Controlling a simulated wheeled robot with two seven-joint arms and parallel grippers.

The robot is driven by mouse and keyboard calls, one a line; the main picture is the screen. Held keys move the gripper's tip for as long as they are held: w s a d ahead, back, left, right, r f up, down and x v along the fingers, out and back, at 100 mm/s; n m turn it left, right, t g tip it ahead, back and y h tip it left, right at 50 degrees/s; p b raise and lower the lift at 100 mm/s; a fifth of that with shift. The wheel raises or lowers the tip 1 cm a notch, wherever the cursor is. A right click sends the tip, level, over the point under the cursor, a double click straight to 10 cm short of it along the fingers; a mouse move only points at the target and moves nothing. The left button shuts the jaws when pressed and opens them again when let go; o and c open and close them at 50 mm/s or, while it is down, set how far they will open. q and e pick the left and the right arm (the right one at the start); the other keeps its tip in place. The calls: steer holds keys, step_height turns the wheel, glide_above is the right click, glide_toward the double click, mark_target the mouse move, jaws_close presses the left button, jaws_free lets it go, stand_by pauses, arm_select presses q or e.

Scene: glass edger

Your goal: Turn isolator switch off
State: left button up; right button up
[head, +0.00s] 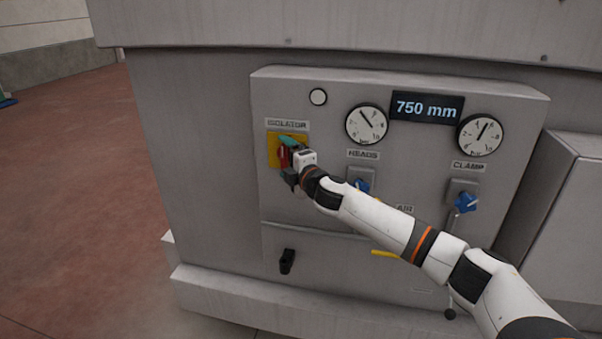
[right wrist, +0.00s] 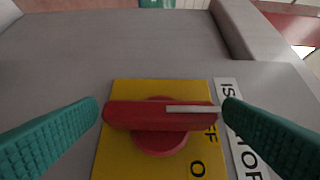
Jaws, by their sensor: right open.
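The isolator switch is a red rotary handle (right wrist: 150,116) on a yellow plate (right wrist: 118,150), below the ISOLATOR label (head: 287,125) in the head view. The handle lies across the right wrist picture, with a pale stripe towards its right end. Part of the word OFF and an O show on the plate. My right gripper (right wrist: 163,120) is open, one teal finger near each end of the handle. It covers much of the switch (head: 283,157) in the head view. I cannot tell if the fingers touch the handle. My left gripper is not in view.
Two gauges (head: 367,124) and a 750 mm display (head: 426,107) sit to the right on the grey panel. Blue valve handles (head: 466,202) sit under HEADS and CLAMP. A black knob (head: 287,260) is below. Open red floor (head: 80,200) lies at left.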

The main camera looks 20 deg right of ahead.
steer(key=s+d+b, duration=0.2)
steer(key=s+b, duration=0.1)
steer(key=s, duration=0.7)
